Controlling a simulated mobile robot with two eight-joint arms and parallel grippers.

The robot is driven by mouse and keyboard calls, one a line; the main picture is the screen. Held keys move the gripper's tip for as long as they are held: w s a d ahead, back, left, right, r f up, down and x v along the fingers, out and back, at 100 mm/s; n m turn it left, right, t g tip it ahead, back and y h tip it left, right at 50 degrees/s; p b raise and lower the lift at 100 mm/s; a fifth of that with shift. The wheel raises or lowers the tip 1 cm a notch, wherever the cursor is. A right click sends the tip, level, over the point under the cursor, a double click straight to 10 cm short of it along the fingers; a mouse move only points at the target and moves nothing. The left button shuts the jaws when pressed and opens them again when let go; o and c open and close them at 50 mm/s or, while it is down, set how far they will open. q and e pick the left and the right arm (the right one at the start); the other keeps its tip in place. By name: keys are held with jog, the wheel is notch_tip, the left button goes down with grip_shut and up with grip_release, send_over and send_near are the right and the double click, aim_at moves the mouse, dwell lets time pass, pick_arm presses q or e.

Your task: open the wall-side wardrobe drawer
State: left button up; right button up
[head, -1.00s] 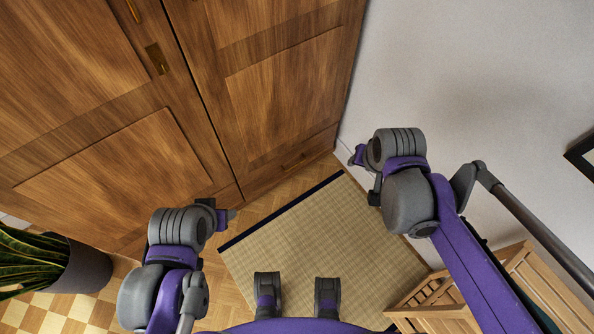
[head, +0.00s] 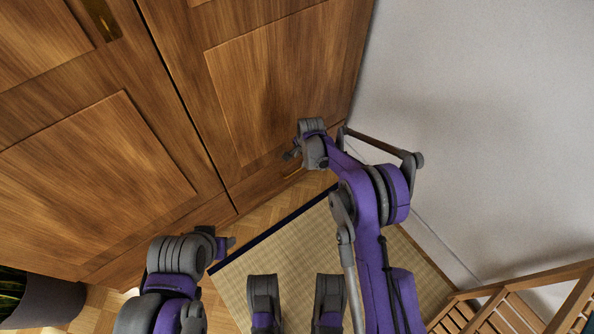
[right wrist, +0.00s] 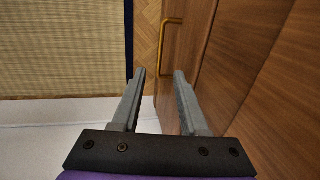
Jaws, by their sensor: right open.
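The wooden wardrobe (head: 270,90) fills the upper left of the head view. Its wall-side drawer (head: 245,188) is the low panel under the right door, by the white wall. In the right wrist view the drawer front (right wrist: 187,45) carries a brass bar handle (right wrist: 166,45). My right gripper (head: 290,154) is low in front of this drawer in the head view. In the right wrist view its fingers (right wrist: 159,75) are open and empty, with the handle ahead of them and apart from them. My left gripper (head: 230,243) is at lower left, away from the drawer; its jaw opening is unclear.
A straw mat (head: 300,235) with a dark border lies on the parquet before the wardrobe. The white wall (head: 480,130) bounds the right side. A slatted wooden piece (head: 520,300) stands lower right, and a potted plant (head: 40,300) lower left.

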aim_at(296, 171)
jog(key=f+b, duration=0.1)
jog(key=f, duration=0.2)
jog(key=w+a+f+b, duration=0.1)
jog(key=f, duration=0.7)
jog(key=shift+w+a+b, duration=0.2)
jog(key=shift+w+b, duration=0.15)
jog(key=shift+b, duration=0.05)
grip_shut()
dwell(0.9)
